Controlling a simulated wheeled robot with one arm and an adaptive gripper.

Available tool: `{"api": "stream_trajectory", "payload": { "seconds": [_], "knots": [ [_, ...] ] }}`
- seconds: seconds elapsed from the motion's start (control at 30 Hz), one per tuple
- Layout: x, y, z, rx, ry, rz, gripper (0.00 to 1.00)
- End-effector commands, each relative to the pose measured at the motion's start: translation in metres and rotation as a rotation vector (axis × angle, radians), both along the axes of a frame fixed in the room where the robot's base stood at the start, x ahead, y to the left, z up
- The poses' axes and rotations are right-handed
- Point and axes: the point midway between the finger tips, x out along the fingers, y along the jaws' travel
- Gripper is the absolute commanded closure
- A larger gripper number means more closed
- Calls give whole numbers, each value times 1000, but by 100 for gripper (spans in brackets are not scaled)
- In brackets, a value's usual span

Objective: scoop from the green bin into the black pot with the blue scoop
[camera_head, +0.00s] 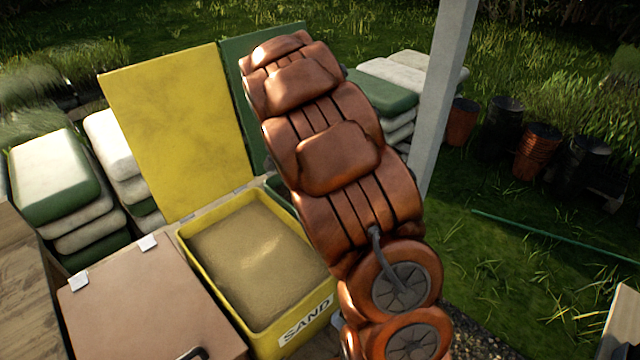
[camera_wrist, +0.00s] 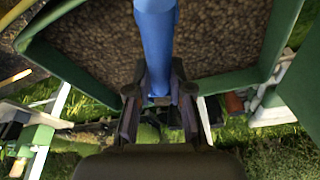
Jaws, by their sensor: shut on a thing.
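My gripper (camera_wrist: 159,97) is shut on the handle of the blue scoop (camera_wrist: 156,45) in the wrist view. The scoop reaches up out of the top of that picture, so its bowl is not visible. The green bin (camera_wrist: 76,80) lies beyond the gripper, with dark brown granular material inside, and the scoop handle shows against this material. In the head view my orange arm hides the gripper, the scoop and most of the green bin; part of its raised green lid (camera_head: 236,78) shows. Black pots (camera_head: 502,127) stand on the grass at right; which one the task means is unclear.
A yellow sand bin (camera_head: 216,293) stands open left of my arm, its yellow lid (camera_head: 170,130) raised. A closed tan lid (camera_head: 140,305) is beside it. A pale post (camera_head: 443,90) rises right of the arm. Stacked bags (camera_head: 55,180) stand at left.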

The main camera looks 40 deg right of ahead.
Motion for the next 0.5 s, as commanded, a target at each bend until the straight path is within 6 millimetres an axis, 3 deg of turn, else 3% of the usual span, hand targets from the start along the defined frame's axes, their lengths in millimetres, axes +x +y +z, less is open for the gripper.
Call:
{"api": "stream_trajectory", "payload": {
  "seconds": [0.5],
  "knots": [
    [2, 12, 26, -58, 12, 0, 100]
  ]
}}
